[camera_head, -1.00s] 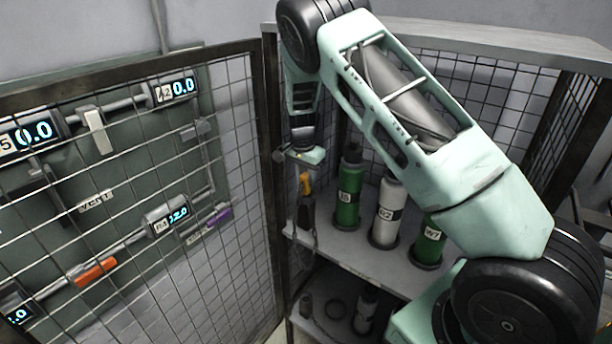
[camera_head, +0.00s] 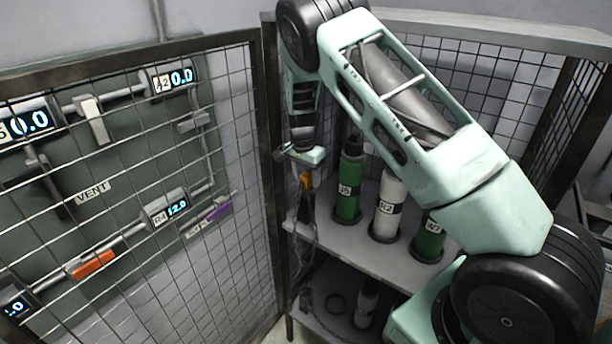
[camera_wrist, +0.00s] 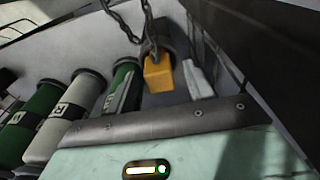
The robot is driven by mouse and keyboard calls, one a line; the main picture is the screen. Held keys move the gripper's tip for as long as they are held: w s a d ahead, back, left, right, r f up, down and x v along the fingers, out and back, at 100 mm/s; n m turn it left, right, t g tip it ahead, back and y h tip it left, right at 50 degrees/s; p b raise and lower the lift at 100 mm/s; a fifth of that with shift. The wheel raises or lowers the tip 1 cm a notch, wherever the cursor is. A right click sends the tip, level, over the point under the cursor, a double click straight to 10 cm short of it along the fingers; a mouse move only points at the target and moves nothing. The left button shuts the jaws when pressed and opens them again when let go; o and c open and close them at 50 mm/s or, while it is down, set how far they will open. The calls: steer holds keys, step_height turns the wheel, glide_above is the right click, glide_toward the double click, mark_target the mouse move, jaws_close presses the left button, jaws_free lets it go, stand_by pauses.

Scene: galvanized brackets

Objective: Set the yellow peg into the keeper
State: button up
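The yellow peg (camera_head: 306,181) shows just below my gripper (camera_head: 302,168) in the head view, partly covered by it. In the wrist view the yellow peg (camera_wrist: 160,74) is a blocky yellow piece beyond the grey bar of my gripper, with a dark chain running up from it. A dark part sits behind the peg in the wrist view; I cannot tell whether it is the keeper. A pale piece (camera_wrist: 198,80) stands right beside the peg, possibly a finger. The fingertips are not clear, so their grip on the peg cannot be told.
A green bottle (camera_head: 349,183), a white bottle (camera_head: 387,203) and another green bottle (camera_head: 429,238) stand on the grey shelf (camera_head: 372,255), close right of my gripper. A mesh panel (camera_head: 235,190) stands at left, before a gauge board with an orange handle (camera_head: 94,263).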

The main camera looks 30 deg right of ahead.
steer(key=shift+r, duration=0.1)
step_height(320, 180, up, 10)
steer(key=b, duration=0.3)
stand_by(0.6)
